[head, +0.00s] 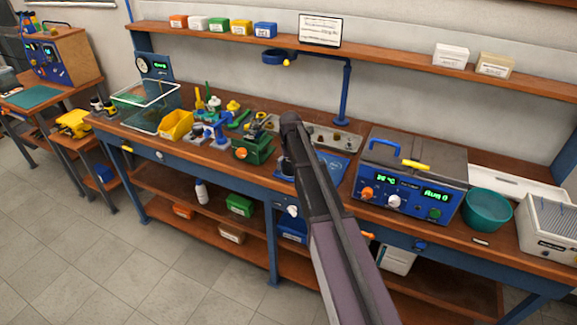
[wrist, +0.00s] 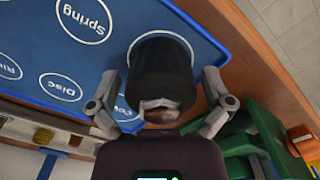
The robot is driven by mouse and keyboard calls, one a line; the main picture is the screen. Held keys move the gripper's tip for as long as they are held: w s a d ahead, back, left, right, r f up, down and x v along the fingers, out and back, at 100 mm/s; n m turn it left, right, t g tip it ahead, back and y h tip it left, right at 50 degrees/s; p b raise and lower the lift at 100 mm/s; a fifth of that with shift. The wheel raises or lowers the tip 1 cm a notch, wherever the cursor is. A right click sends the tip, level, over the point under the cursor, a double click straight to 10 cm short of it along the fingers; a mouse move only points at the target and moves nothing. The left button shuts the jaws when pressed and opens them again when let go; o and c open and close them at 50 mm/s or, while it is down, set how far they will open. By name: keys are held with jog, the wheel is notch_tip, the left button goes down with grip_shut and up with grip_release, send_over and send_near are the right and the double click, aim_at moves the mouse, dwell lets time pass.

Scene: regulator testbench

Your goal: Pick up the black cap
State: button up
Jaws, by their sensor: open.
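In the wrist view, a dark round piece that I take for the black cap (wrist: 160,62) sits between the fingers of my gripper (wrist: 161,80). The fingers are open, one on each side of it, and I cannot tell whether they touch it. A pale, irregular patch shows at its near end. The piece overlaps the edge of a blue mat (wrist: 130,25) with white labelled circles, among them "Spring" and "Disc". The blue mat also shows in the head view (head: 330,168), where my arm hides the cap and most of my gripper.
A green vise-like fixture (head: 253,148) stands left of my arm, and it shows at lower right in the wrist view (wrist: 265,135). A metal tray (head: 336,138) lies behind the mat. A blue-fronted test unit (head: 412,185) and teal bowl (head: 487,210) stand to the right.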

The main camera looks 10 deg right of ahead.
jog(key=shift+c, duration=0.2)
jog(key=c, duration=1)
jog(key=shift+o, duration=0.2)
jog(key=shift+r, duration=0.25)
notch_tip(320, 180, up, 4)
jog(key=p, duration=0.4)
jog(key=shift+f, duration=0.15)
jog(key=s+a, duration=0.1)
jog(key=s, duration=0.4)
jog(key=s+a, duration=0.1)
jog(key=s, duration=0.4)
jog(key=s+a+p, duration=0.1)
jog(key=s, duration=0.4)
jog(key=shift+s+r, duration=0.4)
